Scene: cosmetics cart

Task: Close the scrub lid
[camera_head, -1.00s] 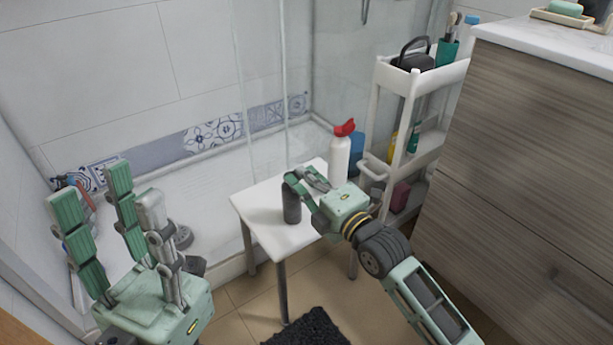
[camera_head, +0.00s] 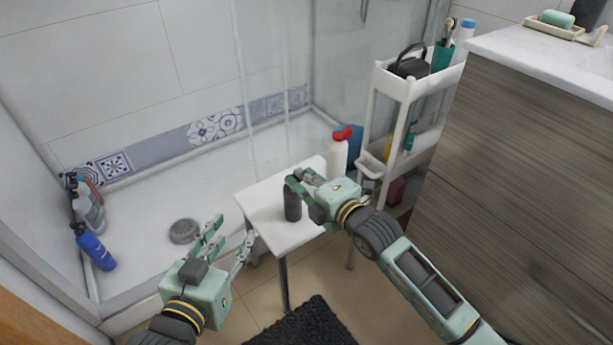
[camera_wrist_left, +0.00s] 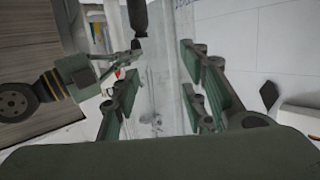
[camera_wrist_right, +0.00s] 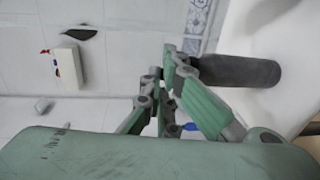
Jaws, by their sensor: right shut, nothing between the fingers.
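A dark grey cylindrical container (camera_head: 292,206), which I take to be the scrub, stands upright on a small white stool (camera_head: 262,208). My right gripper (camera_head: 293,181) is shut and empty, with its fingertips at the container's top. In the right wrist view the container (camera_wrist_right: 240,71) lies beside the fingertips (camera_wrist_right: 175,58); whether they touch it I cannot tell. Its lid's state is too small and partly hidden to read. My left gripper (camera_head: 230,234) is open and empty, left of the stool and lower in the picture. The left wrist view shows the container's dark end (camera_wrist_left: 138,17).
A white spray bottle with red top (camera_head: 338,157) stands behind my right gripper. A white shelf cart (camera_head: 407,98) and wooden cabinet (camera_head: 520,170) border the right. Bottles, one blue (camera_head: 95,247), stand in the shower at left. A dark mat (camera_head: 305,327) lies on the floor.

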